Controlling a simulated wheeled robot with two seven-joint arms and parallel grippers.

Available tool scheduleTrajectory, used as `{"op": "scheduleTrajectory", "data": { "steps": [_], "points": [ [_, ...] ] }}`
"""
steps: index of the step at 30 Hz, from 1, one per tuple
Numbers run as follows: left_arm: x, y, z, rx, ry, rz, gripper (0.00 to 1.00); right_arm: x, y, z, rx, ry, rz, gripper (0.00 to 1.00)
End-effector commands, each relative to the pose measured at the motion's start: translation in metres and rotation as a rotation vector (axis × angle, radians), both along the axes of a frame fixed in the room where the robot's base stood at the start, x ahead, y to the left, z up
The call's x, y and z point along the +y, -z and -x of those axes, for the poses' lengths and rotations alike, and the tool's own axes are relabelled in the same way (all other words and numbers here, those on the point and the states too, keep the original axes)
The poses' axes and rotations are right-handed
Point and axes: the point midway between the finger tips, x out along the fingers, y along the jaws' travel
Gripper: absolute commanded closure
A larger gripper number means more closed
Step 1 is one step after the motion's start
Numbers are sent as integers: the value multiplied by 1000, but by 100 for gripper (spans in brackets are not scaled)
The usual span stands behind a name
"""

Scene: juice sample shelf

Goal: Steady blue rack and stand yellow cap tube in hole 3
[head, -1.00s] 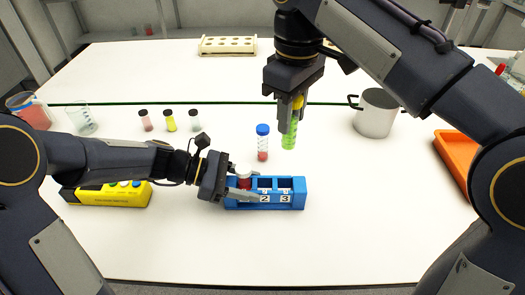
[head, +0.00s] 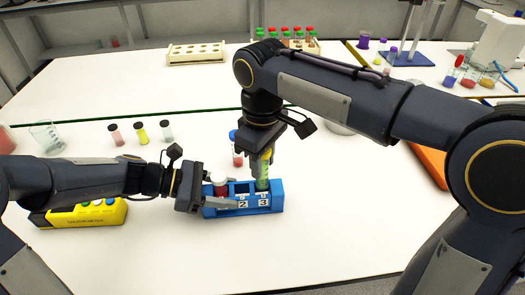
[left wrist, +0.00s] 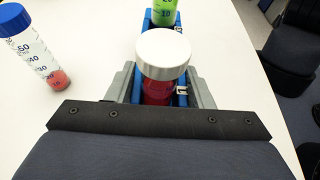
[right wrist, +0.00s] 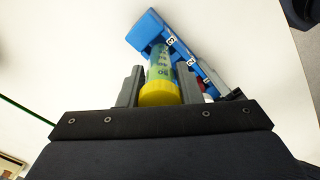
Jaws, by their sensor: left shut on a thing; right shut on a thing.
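The blue rack (head: 243,211) stands on the white table, with labels 2 and 3 on its front. My left gripper (head: 230,192) is shut on its left end, one finger along each long side. A white-capped red tube (head: 221,179) stands in that end, between the fingers in the left wrist view (left wrist: 163,55). My right gripper (head: 263,157) is shut on the yellow cap tube (head: 262,180), near its yellow cap (right wrist: 159,94). The green tube is about upright, its lower end at hole 3. The rack's wall hides its tip, so its depth cannot be told.
A blue-capped tube (head: 237,158) stands just behind the rack. A yellow block (head: 85,215) is at the left, with several small vials (head: 139,132) behind it. A beaker (head: 48,138) is farther left. An orange tray (head: 430,162) is at the right. The front table is clear.

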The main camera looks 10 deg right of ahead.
Motion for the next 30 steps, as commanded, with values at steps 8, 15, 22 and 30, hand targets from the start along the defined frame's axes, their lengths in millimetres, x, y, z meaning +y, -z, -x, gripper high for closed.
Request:
{"op": "scheduleTrajectory", "data": {
  "steps": [8,15,22,30],
  "points": [
    [0,0,0,-1,0,1,80,0,-2,0,-2,0,-1,98],
    [0,0,0,-1,0,1,80,0,2,0,-1,0,1,98],
    [0,0,0,-1,0,1,80,0,7,0,-1,0,0,98],
    [0,0,0,-1,0,1,80,0,13,0,-1,0,1,98]
  ]
}}
